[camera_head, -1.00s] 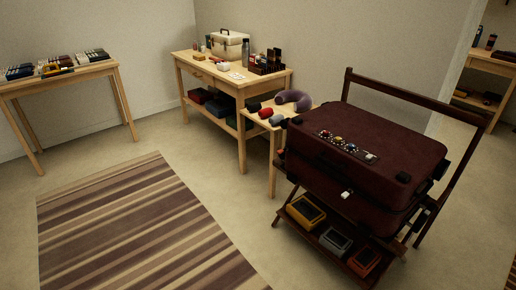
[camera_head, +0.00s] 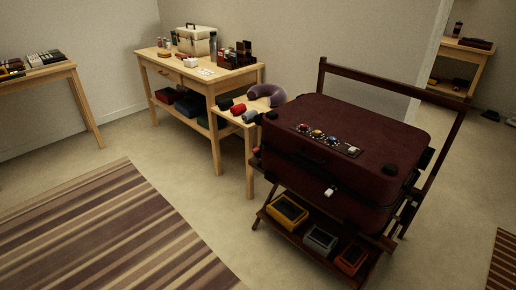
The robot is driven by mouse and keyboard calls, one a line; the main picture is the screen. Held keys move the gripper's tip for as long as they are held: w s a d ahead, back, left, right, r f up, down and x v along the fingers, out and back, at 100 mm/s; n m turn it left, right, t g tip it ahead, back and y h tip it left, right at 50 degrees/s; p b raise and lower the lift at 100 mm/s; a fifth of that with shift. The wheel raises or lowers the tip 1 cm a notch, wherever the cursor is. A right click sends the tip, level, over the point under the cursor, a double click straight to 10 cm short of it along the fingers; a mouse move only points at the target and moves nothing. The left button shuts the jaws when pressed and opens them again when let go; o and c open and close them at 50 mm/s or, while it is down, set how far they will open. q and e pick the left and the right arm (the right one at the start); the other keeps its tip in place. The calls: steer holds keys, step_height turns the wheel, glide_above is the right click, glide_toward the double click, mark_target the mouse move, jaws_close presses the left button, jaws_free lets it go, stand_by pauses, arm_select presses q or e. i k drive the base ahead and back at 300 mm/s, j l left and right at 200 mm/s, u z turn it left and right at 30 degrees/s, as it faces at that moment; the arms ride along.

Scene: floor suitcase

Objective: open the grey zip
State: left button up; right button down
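A closed dark maroon suitcase (camera_head: 370,128) lies flat on a dark wooden rack at the right of the head view. A small pale tab (camera_head: 330,191) sits on its front side near the seam; it may be a zip pull, but it is too small to tell whether it is the grey zip. A strip with several coloured round pieces (camera_head: 318,134) lies on the lid. A dark handle shows on the suitcase's front side. Neither of my grippers is in view.
The rack (camera_head: 322,66) has a tall rear rail and a lower shelf with yellow, grey and orange boxes. A wooden workbench (camera_head: 200,80) and a small side table with a purple neck pillow (camera_head: 266,94) stand behind left. A striped rug (camera_head: 100,230) lies on open floor.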

mark_target(330, 192)
steer(key=l, duration=1.7)
steer(key=k, duration=0.05)
